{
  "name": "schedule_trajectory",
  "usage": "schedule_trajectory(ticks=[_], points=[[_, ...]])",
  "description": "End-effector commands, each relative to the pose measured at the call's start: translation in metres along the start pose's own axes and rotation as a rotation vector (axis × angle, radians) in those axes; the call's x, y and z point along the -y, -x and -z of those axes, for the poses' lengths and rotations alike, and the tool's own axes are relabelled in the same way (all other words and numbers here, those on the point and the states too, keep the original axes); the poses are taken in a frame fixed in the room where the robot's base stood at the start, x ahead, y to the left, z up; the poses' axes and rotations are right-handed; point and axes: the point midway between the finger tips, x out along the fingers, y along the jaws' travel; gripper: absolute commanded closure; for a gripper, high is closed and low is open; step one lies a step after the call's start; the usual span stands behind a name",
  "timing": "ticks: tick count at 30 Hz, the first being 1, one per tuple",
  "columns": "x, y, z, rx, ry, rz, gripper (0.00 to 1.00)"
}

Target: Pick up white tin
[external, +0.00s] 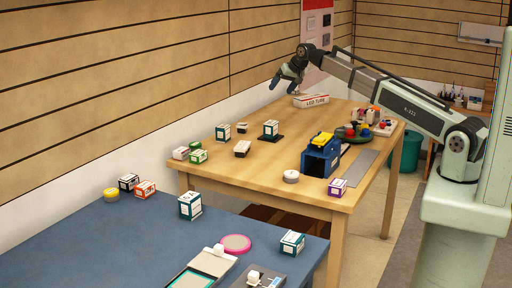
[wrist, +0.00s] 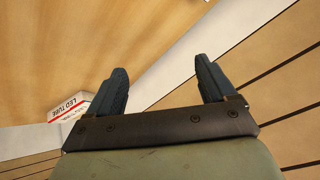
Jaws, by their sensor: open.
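The white tin (external: 291,176) is a small, round, low tin. It stands on the wooden table (external: 262,161) near its front edge, left of the blue box-shaped device. My gripper (external: 284,83) is high above the back left of the table, near the wall and far from the tin. In the wrist view my gripper (wrist: 162,66) has its two dark fingers apart with nothing between them. The tin does not show in the wrist view.
The blue device (external: 320,157) with a yellow top and a purple-white box (external: 337,187) stand right of the tin. A LED tube box (external: 311,100) lies at the back, also in the wrist view (wrist: 70,106). Several small boxes lie left. A blue table (external: 130,235) is in front.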

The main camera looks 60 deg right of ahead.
Motion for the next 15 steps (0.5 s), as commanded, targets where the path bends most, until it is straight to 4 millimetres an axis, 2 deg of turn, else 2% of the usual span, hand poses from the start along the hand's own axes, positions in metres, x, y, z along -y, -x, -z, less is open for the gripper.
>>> schedule_trajectory(ticks=[1,6,15], points=[[0.019,0.004,-0.026,0.040,-0.025,0.006,0.16],[0.072,0.018,-0.100,0.178,-0.136,-0.009,0.16],[0.137,0.059,-0.234,0.396,-0.308,-0.119,0.16]])
